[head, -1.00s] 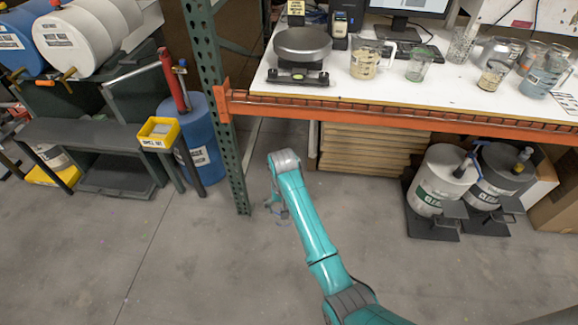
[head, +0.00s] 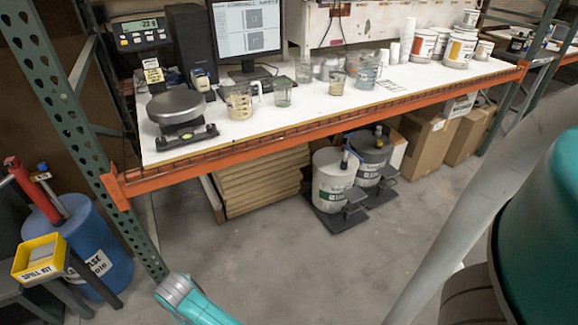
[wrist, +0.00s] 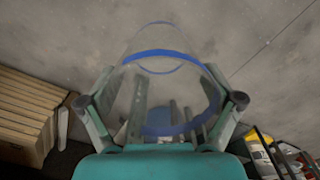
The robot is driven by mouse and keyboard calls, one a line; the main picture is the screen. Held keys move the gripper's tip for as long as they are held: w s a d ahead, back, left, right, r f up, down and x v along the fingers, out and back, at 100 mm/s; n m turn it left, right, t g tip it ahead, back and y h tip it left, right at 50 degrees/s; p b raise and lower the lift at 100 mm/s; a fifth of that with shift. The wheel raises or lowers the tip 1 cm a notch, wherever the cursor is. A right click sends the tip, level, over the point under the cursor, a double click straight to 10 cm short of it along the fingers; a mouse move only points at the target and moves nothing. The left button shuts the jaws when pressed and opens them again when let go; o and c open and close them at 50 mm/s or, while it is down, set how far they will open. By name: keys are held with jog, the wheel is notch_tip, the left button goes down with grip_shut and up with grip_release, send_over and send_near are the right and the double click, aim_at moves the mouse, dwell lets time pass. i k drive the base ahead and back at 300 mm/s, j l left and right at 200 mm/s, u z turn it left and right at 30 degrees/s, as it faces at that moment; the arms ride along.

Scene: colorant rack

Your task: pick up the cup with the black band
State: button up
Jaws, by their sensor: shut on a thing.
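My gripper (wrist: 159,80) is shut on a clear cup (wrist: 158,54) with blue bands, which shows between its two fingers in the wrist view. The floor shows through and around the cup. My gripper is out of sight in the head view, where only part of my arm shows at the bottom. Several clear cups and jugs stand on the white workbench (head: 215,148), among them a jug with tan residue (head: 238,101), a greenish cup (head: 282,93), a small cup (head: 337,83) and a bluish jug (head: 365,76). I cannot make out a black band on any.
A scale (head: 177,110) stands at the bench's left end, and white tubs (head: 459,50) at its right. An orange beam (head: 330,126) runs along the front edge. A green rack post (head: 75,140) stands at left. Two buckets (head: 333,180) sit below. The floor in front is clear.

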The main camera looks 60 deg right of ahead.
aim_at(337, 78)
jog(key=i+j+z, duration=0.1)
jog(key=j+z, duration=0.7)
jog(key=z, duration=0.15)
